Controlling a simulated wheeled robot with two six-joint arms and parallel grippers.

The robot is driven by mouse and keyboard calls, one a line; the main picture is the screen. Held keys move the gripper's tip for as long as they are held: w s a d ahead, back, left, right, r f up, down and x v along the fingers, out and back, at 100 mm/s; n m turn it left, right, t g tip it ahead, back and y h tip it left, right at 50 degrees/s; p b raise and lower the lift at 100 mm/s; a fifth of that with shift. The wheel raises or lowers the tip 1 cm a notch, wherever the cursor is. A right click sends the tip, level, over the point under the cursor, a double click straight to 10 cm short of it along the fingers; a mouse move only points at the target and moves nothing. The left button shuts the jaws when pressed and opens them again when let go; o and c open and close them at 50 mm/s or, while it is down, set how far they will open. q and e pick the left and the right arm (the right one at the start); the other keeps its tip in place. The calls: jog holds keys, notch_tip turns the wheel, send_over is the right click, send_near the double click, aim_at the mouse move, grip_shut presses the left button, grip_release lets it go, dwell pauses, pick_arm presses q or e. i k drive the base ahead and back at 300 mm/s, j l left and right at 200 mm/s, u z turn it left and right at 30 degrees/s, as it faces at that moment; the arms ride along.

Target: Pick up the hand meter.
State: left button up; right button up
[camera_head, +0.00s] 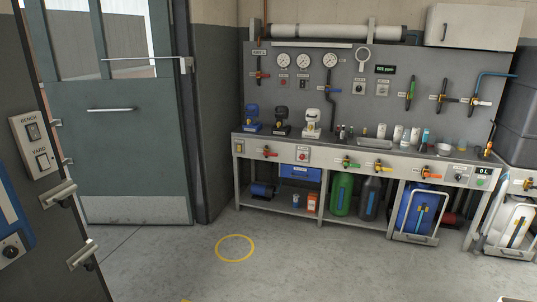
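I cannot pick out the hand meter for sure in this view. Several small things stand on the grey workbench (223,144), too small to tell apart. Among them are a blue device (251,119), a black device (282,121) and a white device (312,122) on the left half of the bench top. A dark upright item (488,142) stands at its right end. Neither of my grippers shows in the view.
A grey door (120,130) with a window is at the left, and a dark panel with BENCH and YARD switches (36,143) stands nearer. Green and dark cylinders (342,194) stand on the lower shelf. The floor before the bench is clear, with a yellow ring (235,261) marked on it.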

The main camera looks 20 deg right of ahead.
aim_at(426, 132)
jog(key=i+l+z, duration=0.2)
jog(key=i+z, duration=0.6)
jog(key=i, duration=0.2)
jog(key=i+j+z, duration=0.15)
jog(key=i+z, duration=0.2)
jog(key=i, duration=0.15)
jog(key=i+j+z, duration=0.65)
jog(key=i, duration=0.2)
jog(key=i+j+z, duration=0.3)
jog(key=i+j, duration=0.15)
jog(key=i, duration=0.45)
